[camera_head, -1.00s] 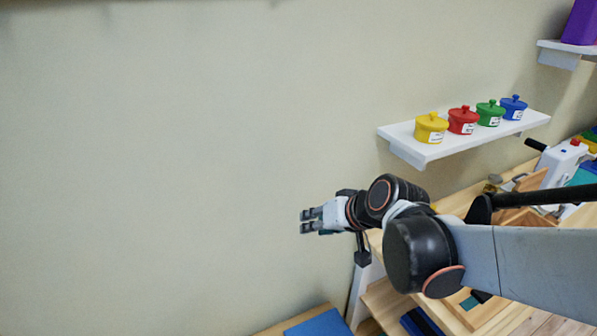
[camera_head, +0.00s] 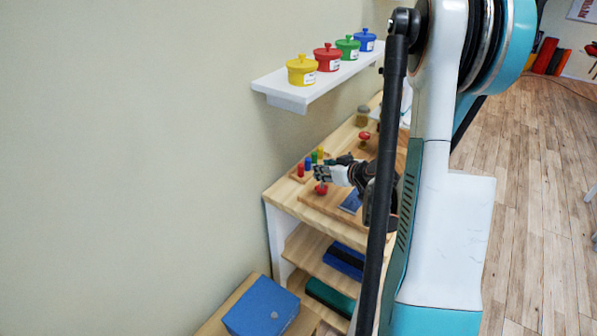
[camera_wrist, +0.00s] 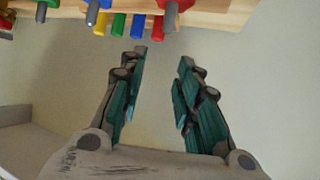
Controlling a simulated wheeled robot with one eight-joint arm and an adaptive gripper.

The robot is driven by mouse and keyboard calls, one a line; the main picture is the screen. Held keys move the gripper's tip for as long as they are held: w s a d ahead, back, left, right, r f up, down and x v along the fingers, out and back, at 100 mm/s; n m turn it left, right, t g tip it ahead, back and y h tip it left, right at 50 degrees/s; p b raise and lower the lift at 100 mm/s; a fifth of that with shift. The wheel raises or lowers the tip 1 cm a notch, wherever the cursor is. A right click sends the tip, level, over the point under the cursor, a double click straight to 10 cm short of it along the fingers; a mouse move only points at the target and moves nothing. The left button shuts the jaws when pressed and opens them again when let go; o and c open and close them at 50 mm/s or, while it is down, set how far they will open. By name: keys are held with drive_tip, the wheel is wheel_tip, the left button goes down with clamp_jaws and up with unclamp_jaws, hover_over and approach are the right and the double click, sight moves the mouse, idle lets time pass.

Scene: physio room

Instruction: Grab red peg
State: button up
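A red peg (camera_head: 301,170) stands at the near end of a short row of coloured pegs on a small wooden block, on the wooden table against the wall. Blue (camera_head: 308,163), green (camera_head: 314,157) and yellow (camera_head: 320,152) pegs stand behind it. My gripper (camera_head: 320,173) is just right of the red peg, apparently apart from it. In the wrist view my gripper (camera_wrist: 163,62) is open, with nothing between its fingers. A red piece (camera_wrist: 171,13) shows at that view's top edge, beside several coloured pegs; I cannot tell whether it is the red peg.
A red knob (camera_head: 321,189) sits on a wooden board just below my gripper. A white shelf (camera_head: 285,88) with several coloured lidded pots hangs above. A blue box (camera_head: 262,306) stands at the lower left. My arm hides much of the table's right side.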

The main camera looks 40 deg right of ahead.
drive_tip(key=shift+w+d+f, duration=0.15)
drive_tip(key=shift+d+f, duration=0.1)
drive_tip(key=shift+f, duration=0.05)
drive_tip(key=b, duration=0.3)
approach(302, 166)
drive_tip(key=x, duration=0.3)
drive_tip(key=shift+f, duration=0.1)
drive_tip(key=b+x, duration=0.2)
drive_tip(key=x, duration=0.3)
drive_tip(key=shift+w, duration=0.15)
drive_tip(key=c, duration=0.6)
